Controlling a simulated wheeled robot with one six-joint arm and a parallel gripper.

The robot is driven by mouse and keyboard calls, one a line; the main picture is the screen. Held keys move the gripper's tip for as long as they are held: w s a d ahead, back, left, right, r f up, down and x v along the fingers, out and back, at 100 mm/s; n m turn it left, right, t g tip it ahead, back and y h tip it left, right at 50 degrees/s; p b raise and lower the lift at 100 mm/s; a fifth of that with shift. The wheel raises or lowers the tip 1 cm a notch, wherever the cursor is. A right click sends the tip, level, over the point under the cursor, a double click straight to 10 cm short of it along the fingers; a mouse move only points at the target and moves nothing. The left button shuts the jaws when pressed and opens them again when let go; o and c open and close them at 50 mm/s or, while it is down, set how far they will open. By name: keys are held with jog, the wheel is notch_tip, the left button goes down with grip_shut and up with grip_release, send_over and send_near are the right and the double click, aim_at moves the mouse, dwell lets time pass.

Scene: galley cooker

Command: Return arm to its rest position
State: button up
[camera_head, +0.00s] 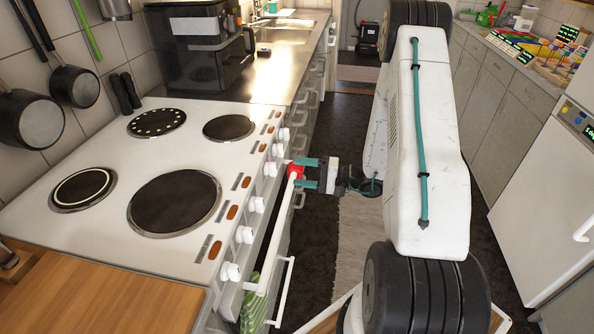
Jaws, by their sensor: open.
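My gripper (306,173) is in the middle of the view, at the front of the white cooker (110,228). Its two teal fingers are open and point left. They lie on either side of a red piece (294,171) at the far end of the white handle bar (279,235). I cannot tell whether the fingers touch it. My white arm link (436,150), with a teal cable, runs down the right of the gripper and hides part of the floor.
Control knobs (244,235) line the cooker front close to my gripper. A lower rail (284,290) and a green striped towel (250,302) are below. A metal worktop (275,70) lies beyond the cooker. Grey cabinets (508,108) and a white appliance (550,190) stand right, across the aisle.

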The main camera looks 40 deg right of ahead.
dwell(0.3)
jog(key=s+a+r+n+g, duration=0.1)
jog(key=s+a+r+g, duration=0.8)
jog(key=s+a+g, duration=0.3)
jog(key=s+a+r+n+h, duration=0.2)
jog(key=s+r+n+h, duration=0.2)
jog(key=s+r+h, duration=0.2)
jog(key=s+a+r+n+h, duration=0.1)
jog(key=s+r+n+h, duration=0.2)
jog(key=s+r+h, duration=0.3)
jog(key=s+r, duration=0.4)
jog(key=r, duration=0.2)
jog(key=shift+a+r+n+t+h, duration=0.3)
jog(key=shift+a+r+n+h, duration=0.05)
jog(key=shift+a+n+h, duration=0.05)
